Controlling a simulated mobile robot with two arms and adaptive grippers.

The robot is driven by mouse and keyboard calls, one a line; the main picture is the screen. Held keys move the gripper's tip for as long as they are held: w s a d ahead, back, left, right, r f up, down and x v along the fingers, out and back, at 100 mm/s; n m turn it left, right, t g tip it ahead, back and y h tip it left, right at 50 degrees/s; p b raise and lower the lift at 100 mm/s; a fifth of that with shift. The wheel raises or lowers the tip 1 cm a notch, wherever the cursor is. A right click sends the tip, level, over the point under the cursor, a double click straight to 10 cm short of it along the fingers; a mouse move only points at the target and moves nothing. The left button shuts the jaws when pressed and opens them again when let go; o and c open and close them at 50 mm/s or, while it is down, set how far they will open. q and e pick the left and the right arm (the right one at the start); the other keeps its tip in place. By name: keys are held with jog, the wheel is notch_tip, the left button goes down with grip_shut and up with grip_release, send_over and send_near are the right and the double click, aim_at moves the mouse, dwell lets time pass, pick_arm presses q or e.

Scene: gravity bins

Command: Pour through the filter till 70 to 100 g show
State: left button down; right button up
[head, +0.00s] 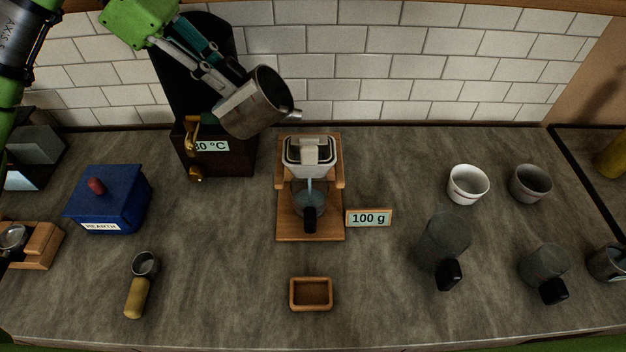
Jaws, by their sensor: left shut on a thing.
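My left gripper (222,88) is shut on a metal pitcher (258,103) at the upper middle of the head view. The pitcher is tilted to the right, its spout up and left of the filter (310,155). I see no stream leaving the spout. The filter is a white-rimmed holder on a wooden stand (284,225). A glass carafe (308,198) with a black handle stands below it, with a pale bluish streak between them. A display (368,218) beside the stand reads 100 g. My right gripper is not in view.
A dark machine (213,155) with brass taps and a partly hidden °C sign stands behind the pitcher. A blue box (108,200), a portafilter (141,285) and a small wooden tray (311,294) lie nearer. Cups (467,185) and a glass jug (443,245) stand right.

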pick_arm(q)
jog(key=shift+a+f+h+b, duration=0.2)
jog(key=shift+f+h+b, duration=0.2)
jog(key=shift+b, duration=0.55)
jog(key=shift+a+f+h+b, duration=0.2)
jog(key=shift+a+h+b, duration=0.25)
jog(key=shift+b, duration=0.4)
jog(key=shift+r, duration=0.15)
jog(key=shift+a+f+h+b, duration=0.1)
jog(key=shift+f+h+b, duration=0.45)
jog(key=shift+b, duration=0.55)
jog(key=shift+a+f+h+b, duration=0.25)
jog(key=shift+h+b, duration=0.25)
jog(key=shift+b, duration=0.45)
jog(key=shift+r, duration=0.1)
